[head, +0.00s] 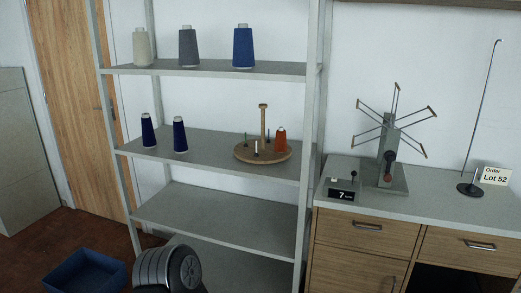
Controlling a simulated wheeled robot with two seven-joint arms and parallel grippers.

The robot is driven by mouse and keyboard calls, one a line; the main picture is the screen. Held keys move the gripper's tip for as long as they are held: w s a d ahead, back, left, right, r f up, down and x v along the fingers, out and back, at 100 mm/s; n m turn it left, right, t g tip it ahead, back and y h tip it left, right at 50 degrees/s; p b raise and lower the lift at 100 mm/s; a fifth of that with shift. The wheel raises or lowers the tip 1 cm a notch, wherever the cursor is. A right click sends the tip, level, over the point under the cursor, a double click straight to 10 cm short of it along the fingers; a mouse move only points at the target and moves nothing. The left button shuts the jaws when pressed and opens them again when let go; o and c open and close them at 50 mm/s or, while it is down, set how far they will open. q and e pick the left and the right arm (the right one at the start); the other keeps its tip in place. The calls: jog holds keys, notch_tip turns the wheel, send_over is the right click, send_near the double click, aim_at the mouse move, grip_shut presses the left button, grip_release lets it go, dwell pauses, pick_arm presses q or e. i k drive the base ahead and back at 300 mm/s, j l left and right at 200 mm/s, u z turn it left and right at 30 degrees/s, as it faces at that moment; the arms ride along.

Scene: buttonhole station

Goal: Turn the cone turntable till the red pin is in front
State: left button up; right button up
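The cone turntable (245,155) is a round wooden disc on the middle shelf, near its right end. A wooden post (263,122) with a wider top stands at its centre. Several thin pins stand around the post. A pale, whitish pin (256,147) is at the front, slightly left of the post. An orange-red cone (281,142) stands on the right side of the disc. I cannot make out a separate red pin; the cone may hide one. Neither of my grippers is in view.
Two navy cones (180,136) stand left on the same shelf (210,146). Three cones stand on the shelf above. A shelf upright (311,130) is right of the turntable. A counter (430,202) holds a yarn winder (388,150). A blue bin (85,272) is on the floor.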

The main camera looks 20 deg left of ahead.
aim_at(260, 151)
jog(key=i+l, duration=0.85)
jog(key=i, duration=0.15)
